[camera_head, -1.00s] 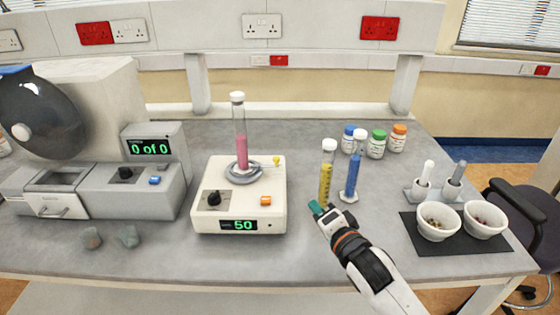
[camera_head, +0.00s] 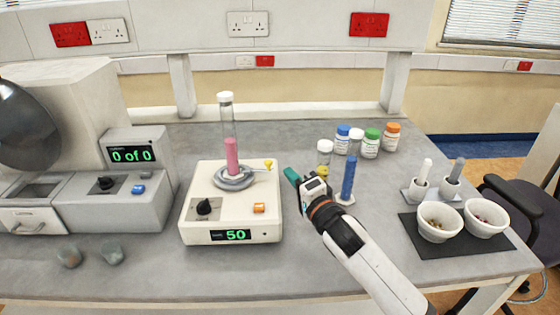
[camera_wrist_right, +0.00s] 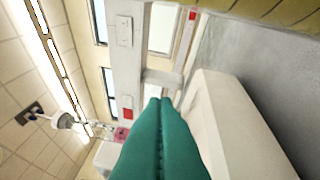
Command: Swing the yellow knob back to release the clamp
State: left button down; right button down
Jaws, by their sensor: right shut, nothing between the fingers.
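The yellow knob (camera_head: 268,163) sits at the right side of the grey ring clamp (camera_head: 233,179) on top of the cream machine (camera_head: 232,234). A tube of pink liquid (camera_head: 232,152) with a white cap stands upright in the clamp. My right gripper (camera_head: 291,175) has teal fingers, shut and empty, just right of the machine and a little right of and below the knob in the head view. In the right wrist view the shut teal fingers (camera_wrist_right: 160,135) fill the lower middle, with the machine's cream side (camera_wrist_right: 235,125) beside them. The knob does not show there. My left gripper is not in view.
A blue-filled cylinder (camera_head: 348,178) stands right of my right gripper, and a yellow-filled one (camera_head: 324,150) stands partly hidden behind it. Several capped bottles (camera_head: 370,144) stand behind. Mortars (camera_head: 437,222) sit on a black mat at right. A grey machine (camera_head: 110,212) stands at left.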

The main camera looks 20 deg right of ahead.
jog(key=w+a, duration=0.1)
jog(key=w, duration=0.5)
jog(key=shift+r+p, duration=0.2)
jog(key=shift+p, duration=0.2)
